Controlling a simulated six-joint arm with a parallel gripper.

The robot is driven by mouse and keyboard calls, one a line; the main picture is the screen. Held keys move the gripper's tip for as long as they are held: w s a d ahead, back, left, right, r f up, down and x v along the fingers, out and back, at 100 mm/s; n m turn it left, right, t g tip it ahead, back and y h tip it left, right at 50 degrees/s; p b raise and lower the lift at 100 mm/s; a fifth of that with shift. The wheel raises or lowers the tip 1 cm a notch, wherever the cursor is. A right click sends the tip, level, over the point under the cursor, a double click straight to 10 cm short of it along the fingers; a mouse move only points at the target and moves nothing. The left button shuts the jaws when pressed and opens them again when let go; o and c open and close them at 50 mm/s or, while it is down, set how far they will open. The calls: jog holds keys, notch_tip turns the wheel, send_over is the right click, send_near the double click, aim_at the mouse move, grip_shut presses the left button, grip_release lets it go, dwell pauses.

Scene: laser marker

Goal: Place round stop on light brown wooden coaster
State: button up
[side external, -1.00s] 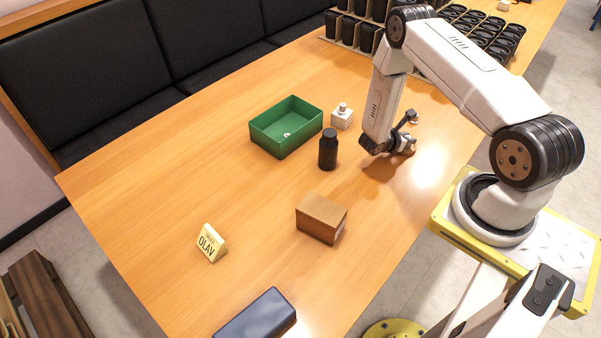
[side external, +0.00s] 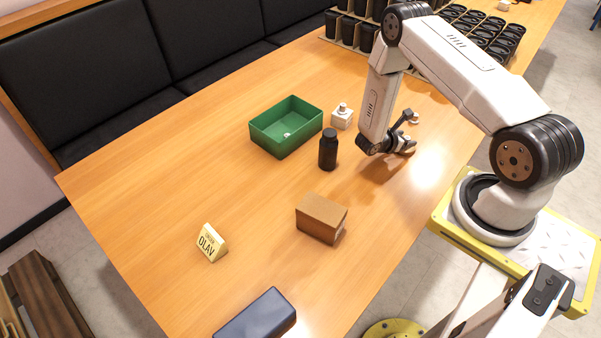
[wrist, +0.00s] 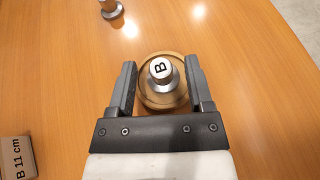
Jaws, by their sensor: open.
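The round stop (wrist: 160,70) is a silver metal knob with a black "B" on its top. In the wrist view it appears to stand upright on the light brown wooden coaster (wrist: 151,100), whose round rim shows around it. My gripper (wrist: 160,64) is open, with one finger on each side of the stop and a visible gap to it on both sides. In the side view my gripper (side external: 403,147) is low over the table's right part, and it mostly hides the stop and coaster there.
A second metal piece (wrist: 112,10) stands ahead in the wrist view. A black bottle (side external: 328,150), green bin (side external: 262,140), white block with a knob (side external: 342,118), brown box (side external: 320,219), name sign (side external: 211,243) and dark blue case (side external: 256,316) stand on the table.

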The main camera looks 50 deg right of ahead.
jog(key=v, duration=1)
jog(key=shift+w+a, duration=0.1)
jog(key=shift+a, duration=0.15)
jog(key=shift+r, duration=0.2)
jog(key=shift+a+r, duration=0.2)
jog(key=s+a+r+m+t+y, duration=0.2)
jog(key=a+r+m+t+y, duration=0.4)
jog(key=a+r+m+y, duration=0.7)
jog(key=a+r+m, duration=0.2)
jog(key=a+r, duration=0.4)
jog(key=a, duration=0.2)
jog(key=shift+a+r, duration=0.4)
